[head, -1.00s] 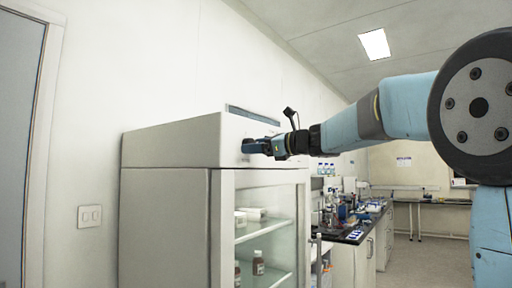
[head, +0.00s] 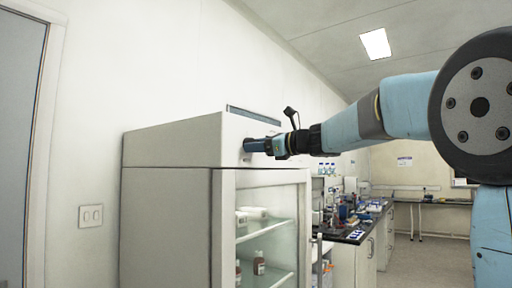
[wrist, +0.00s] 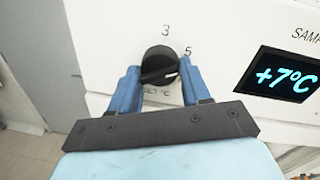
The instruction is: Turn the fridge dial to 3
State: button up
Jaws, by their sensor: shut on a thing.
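The fridge dial (wrist: 158,60) is a round black knob on the fridge's white front panel in the wrist view. A "3" stands above it and a "5" at its upper right; "SET °C" lettering below is partly covered. A raised bar crosses the knob, and a pale mark at its right end lies just below the 5. My gripper (wrist: 160,70) has one blue finger on each side of the knob and is shut on it. In the head view my gripper (head: 252,145) reaches the fridge's upper front panel, and its fingers mostly hide the dial.
A display (wrist: 285,77) reading +7°C sits right of the dial. The fridge (head: 165,200) has a glass door (head: 265,235) below the panel, with bottles and boxes inside. A cluttered lab bench (head: 350,235) stands beyond it.

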jog(key=shift+w+d+n, duration=0.1)
jog(key=shift+d+n, duration=0.05)
jog(key=shift+n, duration=0.25)
jog(key=n+h, duration=0.1)
jog(key=n, duration=0.9)
jog(key=shift+d+r+n, duration=0.1)
jog(key=shift+n, duration=0.2)
dwell(0.5)
jog(key=o, duration=0.8)
jog(key=shift+c, duration=0.2)
jog(key=shift+o, duration=1.2)
jog(key=shift+r, duration=0.1)
